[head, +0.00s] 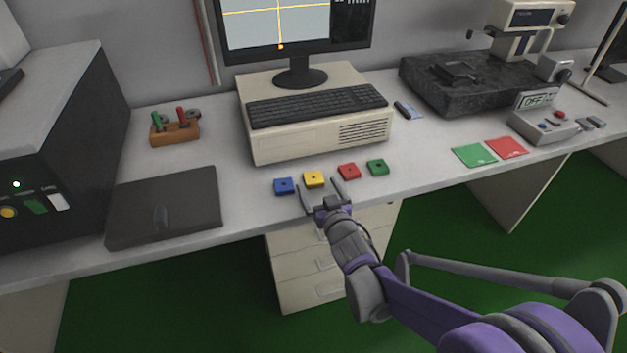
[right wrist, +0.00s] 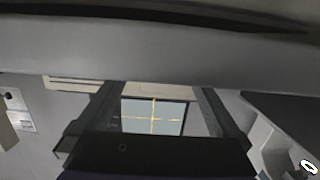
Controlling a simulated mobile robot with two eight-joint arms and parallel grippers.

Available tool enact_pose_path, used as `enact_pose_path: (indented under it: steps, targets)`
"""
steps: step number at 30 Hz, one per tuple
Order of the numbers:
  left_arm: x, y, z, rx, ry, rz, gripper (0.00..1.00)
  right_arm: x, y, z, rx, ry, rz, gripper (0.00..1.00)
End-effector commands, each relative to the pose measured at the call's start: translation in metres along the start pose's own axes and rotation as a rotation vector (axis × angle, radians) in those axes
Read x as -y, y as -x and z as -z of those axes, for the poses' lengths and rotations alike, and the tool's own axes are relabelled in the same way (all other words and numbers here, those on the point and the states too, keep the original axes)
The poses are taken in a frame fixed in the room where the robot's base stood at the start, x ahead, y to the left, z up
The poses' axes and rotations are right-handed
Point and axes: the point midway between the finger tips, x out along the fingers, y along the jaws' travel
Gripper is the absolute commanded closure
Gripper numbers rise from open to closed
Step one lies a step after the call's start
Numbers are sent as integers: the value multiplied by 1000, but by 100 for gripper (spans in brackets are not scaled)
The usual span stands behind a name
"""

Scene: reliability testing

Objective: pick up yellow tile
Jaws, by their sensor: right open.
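The yellow tile (head: 314,180) lies flat on the table near its front edge and has a small dark mark at its middle. It sits between a blue tile (head: 284,186) on its left and a red tile (head: 349,171) on its right. My right gripper (head: 320,189) is open and empty at the table's front edge, its two fingers spread just in front of the yellow tile. In the right wrist view the gripper (right wrist: 160,100) shows with its fingers apart and a monitor screen between them; no tile shows there. My left gripper is not in view.
A green tile (head: 377,167) lies right of the red one. A beige computer with keyboard (head: 318,105) stands behind the tiles. A dark flat slab (head: 165,206) lies at left. Green and red sheets (head: 474,154) lie at right. Bare table surrounds the tiles.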

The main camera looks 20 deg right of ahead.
Motion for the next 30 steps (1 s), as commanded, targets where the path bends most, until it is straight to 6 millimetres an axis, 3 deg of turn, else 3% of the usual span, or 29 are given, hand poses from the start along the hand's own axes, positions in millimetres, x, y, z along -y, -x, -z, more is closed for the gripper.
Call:
enact_pose_path:
  steps: [6,12,27,28,30]
  targets:
    - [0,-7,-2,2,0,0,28,0,-30,0,0,0,0,0]
    - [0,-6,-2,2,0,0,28,0,-31,0,0,1,0,0]
    - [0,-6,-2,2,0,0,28,0,-31,0,0,1,0,88]
    - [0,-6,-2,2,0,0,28,0,-31,0,0,1,0,93]
    - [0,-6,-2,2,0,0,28,0,-31,0,0,1,0,93]
